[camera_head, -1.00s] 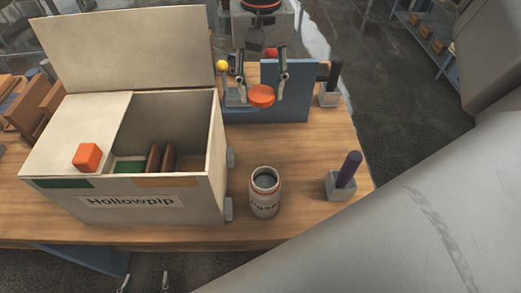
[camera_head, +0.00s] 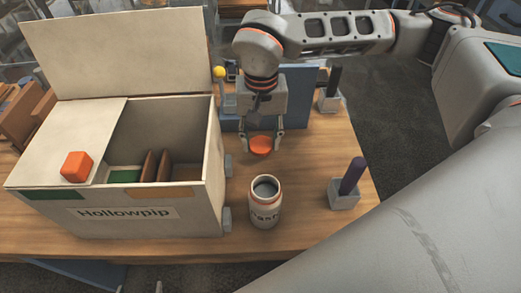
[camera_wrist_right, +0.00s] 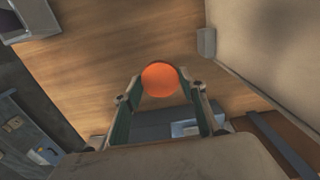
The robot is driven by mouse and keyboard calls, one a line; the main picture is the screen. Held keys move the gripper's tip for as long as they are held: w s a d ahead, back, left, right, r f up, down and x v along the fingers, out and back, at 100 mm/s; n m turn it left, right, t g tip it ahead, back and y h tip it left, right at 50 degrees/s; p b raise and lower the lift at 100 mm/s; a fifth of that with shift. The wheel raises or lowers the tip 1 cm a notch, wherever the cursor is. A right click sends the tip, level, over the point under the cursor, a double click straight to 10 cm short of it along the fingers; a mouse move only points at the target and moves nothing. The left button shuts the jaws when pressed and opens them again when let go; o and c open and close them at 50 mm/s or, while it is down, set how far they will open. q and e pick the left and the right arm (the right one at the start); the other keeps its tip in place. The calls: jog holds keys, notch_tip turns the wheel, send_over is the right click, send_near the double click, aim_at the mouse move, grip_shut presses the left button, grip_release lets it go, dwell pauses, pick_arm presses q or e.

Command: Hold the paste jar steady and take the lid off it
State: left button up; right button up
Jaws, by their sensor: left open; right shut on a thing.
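The paste jar (camera_head: 265,203), white with dark lettering, stands upright on the wooden table to the right of the big box. Its mouth is open and shows a grey inside. My right gripper (camera_head: 261,148) is shut on the orange lid (camera_head: 260,145), behind the jar and apart from it. In the right wrist view the lid (camera_wrist_right: 160,79) sits between the two fingertips (camera_wrist_right: 161,84), with bare wood behind it. The jar is not seen there. My left gripper is not in view.
A box (camera_head: 190,222) labelled Hollowpip, its flap raised, fills the left; an orange cube (camera_head: 76,166) sits on its top. A purple rod stands in a grey holder (camera_head: 344,198) right of the jar. A blue panel (camera_head: 303,100) and a black-handled item (camera_head: 333,83) stand behind.

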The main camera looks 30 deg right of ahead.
aim_at(261, 144)
jog(key=shift+f, duration=2.1)
jog(key=shift+f+b, duration=0.15)
jog(key=shift+b, duration=0.15)
jog(key=o, duration=1.2)
jog(key=shift+o, duration=0.2)
notch_tip(261, 144, up, 12)
jog(key=shift+r+p, duration=0.2)
jog(key=shift+p, duration=0.55)
